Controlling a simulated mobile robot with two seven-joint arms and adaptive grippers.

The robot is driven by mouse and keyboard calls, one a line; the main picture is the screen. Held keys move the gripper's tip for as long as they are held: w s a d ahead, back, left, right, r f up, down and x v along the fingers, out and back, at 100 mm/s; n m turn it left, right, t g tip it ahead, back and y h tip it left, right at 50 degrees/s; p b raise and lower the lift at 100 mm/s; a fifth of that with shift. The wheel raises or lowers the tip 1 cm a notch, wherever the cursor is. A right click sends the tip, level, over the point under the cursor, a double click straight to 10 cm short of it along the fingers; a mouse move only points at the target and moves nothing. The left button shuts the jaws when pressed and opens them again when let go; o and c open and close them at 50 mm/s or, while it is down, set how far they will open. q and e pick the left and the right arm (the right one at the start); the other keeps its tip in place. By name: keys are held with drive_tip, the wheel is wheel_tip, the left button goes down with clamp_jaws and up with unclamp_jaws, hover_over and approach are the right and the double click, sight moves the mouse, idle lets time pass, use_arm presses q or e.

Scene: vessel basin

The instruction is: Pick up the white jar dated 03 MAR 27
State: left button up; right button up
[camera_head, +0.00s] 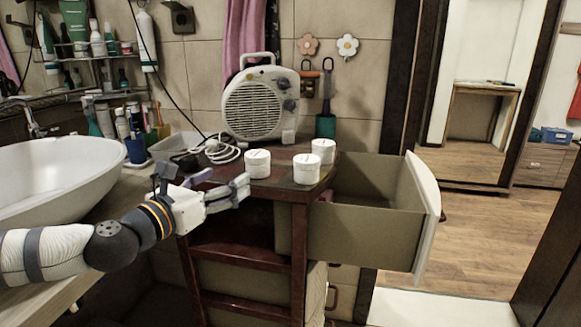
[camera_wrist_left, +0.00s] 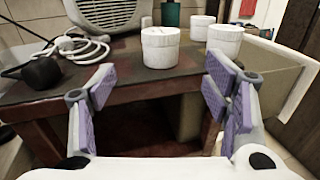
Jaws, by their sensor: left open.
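Three white lidded jars stand upright on the dark wooden cabinet top: a left jar (camera_head: 257,164), a front right jar (camera_head: 306,170) and a back right jar (camera_head: 323,151). In the left wrist view the left jar (camera_wrist_left: 160,48) is ahead between the fingers, with the front right jar (camera_wrist_left: 224,41) and back right jar (camera_wrist_left: 202,27) to its right. The dates are too small to read, so I cannot tell which is 03 MAR 27. My left gripper (camera_head: 226,184) is open and empty at the cabinet's front edge, short of the jars. My right gripper is out of view.
A white fan heater (camera_head: 258,105) stands behind the jars. A coiled white cable (camera_head: 222,150) and a dark plug (camera_wrist_left: 43,72) lie left of them. An open drawer (camera_head: 362,232) juts out at the right. A white basin (camera_head: 55,175) is at the left.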

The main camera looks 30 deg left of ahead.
use_arm(q)
drive_tip(key=b, duration=0.1)
approach(258, 153)
drive_tip(key=shift+w+f, duration=1)
drive_tip(key=shift+w, duration=0.25)
drive_tip(key=w, duration=0.5)
drive_tip(key=w+r+b, duration=0.1)
drive_tip(key=w, duration=0.1)
drive_tip(key=shift+w+d, duration=0.15)
drive_tip(key=shift+w, duration=0.15)
drive_tip(key=shift+s+r, duration=0.1)
drive_tip(key=c, duration=1.3)
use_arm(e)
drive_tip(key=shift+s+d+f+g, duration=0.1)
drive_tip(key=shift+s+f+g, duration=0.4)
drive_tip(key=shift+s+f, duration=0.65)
